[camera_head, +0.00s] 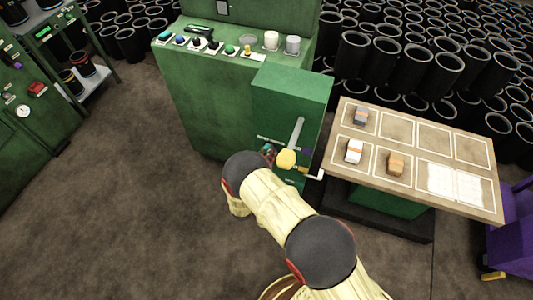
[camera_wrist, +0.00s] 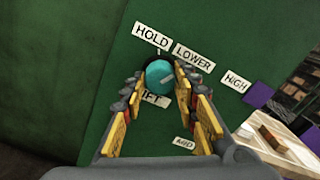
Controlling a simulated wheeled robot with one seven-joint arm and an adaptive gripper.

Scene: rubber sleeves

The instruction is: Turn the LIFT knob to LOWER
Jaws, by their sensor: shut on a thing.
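The LIFT knob (camera_wrist: 160,72) is a round teal knob with a pale line on its face, on a green panel. HOLD (camera_wrist: 152,38) and LOWER (camera_wrist: 194,56) labels stand above it, and a partly covered label ending in IFT (camera_wrist: 156,99) is below. The line slants, but I cannot tell which label it points at. My gripper (camera_wrist: 158,82) has its two yellow-and-grey fingers on either side of the knob, shut on it. In the head view my gripper (camera_head: 269,153) is at the green cabinet's front (camera_head: 287,95), and my arm hides most of the panel there.
A grey lever (camera_head: 297,132) stands out beside my wrist. A table (camera_head: 400,128) with several small blocks is to the right. Black sleeves crowd behind; floor at left is clear.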

